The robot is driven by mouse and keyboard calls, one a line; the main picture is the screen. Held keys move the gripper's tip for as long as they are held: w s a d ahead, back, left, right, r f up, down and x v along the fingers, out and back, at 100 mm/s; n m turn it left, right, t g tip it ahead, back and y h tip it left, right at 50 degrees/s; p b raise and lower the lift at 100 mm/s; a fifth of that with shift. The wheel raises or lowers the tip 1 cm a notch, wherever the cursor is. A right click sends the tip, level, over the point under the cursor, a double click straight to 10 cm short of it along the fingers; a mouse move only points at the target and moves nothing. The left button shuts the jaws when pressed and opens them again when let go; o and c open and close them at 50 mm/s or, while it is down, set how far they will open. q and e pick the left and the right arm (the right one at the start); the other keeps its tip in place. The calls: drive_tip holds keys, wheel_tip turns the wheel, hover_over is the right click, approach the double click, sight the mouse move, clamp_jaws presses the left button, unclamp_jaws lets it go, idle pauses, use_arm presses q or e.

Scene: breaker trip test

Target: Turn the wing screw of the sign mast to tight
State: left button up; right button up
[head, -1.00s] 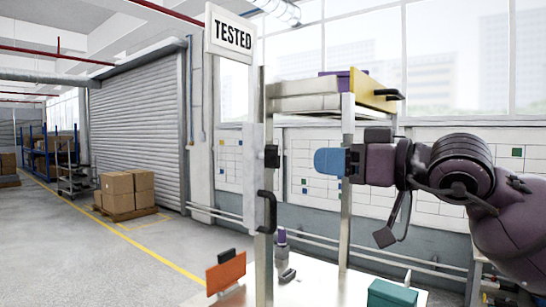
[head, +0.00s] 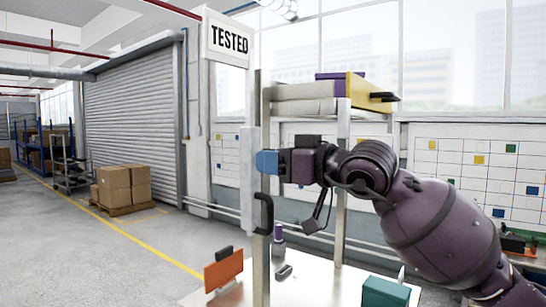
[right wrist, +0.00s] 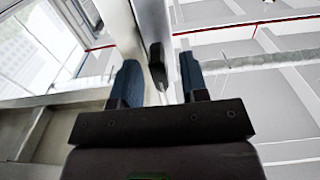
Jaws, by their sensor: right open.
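The white TESTED sign (head: 228,38) stands at the top of the pale upright sign mast (head: 247,170). My right gripper (head: 264,162) reaches in from the right, its blue fingers at the mast's side. In the head view the fingers hide the wing screw. In the right wrist view the dark wing screw (right wrist: 157,65) shows between the two open blue fingers (right wrist: 158,75), with a visible gap on each side. I cannot tell the screw's turn angle exactly. My left gripper is not in view.
A black handle (head: 264,213) juts out just below my right gripper. A shelf with a yellow-fronted drawer (head: 368,90) is above my arm.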

drive_tip(key=shift+w+a, duration=0.15)
drive_tip(key=shift+a, duration=0.1)
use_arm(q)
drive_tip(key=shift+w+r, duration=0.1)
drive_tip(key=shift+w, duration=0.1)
use_arm(e)
drive_tip(key=shift+c, duration=0.3)
clamp_jaws()
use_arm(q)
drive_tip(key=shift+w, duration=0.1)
